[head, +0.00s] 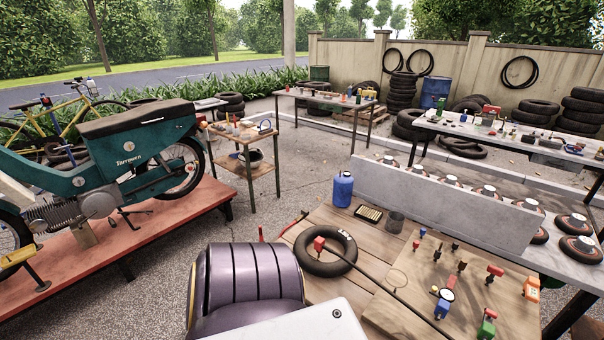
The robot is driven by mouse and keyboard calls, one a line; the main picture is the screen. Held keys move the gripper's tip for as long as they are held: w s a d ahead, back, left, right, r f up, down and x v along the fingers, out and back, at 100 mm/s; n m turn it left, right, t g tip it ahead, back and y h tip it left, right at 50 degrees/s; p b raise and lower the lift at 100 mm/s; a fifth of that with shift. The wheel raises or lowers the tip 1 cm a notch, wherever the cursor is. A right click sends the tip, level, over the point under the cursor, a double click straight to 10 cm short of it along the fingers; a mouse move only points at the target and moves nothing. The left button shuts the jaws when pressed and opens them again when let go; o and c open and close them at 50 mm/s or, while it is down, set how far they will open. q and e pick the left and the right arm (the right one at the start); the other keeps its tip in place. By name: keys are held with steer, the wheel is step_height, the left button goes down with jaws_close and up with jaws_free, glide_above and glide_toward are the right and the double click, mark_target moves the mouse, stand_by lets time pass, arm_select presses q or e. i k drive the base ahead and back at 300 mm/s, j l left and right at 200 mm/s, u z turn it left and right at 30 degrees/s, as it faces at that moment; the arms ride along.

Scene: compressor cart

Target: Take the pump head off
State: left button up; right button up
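A small red pump head (319,243) sits at the upper left inner edge of a black tyre (330,262), which lies flat on the wooden table. A black hose (385,286) runs from the pump head across the tyre to the lower right. The pump head appears to touch the tyre; the valve under it cannot be made out. Neither of my grippers is in view.
The wooden table (372,238) also holds a blue bottle (342,189), a small tray (369,214), a dark cup (396,222) and a board with several coloured fittings. A grey ledge (420,207) stands behind it. A teal motorbike (128,150) stands at left on a red platform.

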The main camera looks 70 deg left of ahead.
mark_target(319, 242)
steer(key=k+u, duration=0.1)
steer(key=u, duration=1.95)
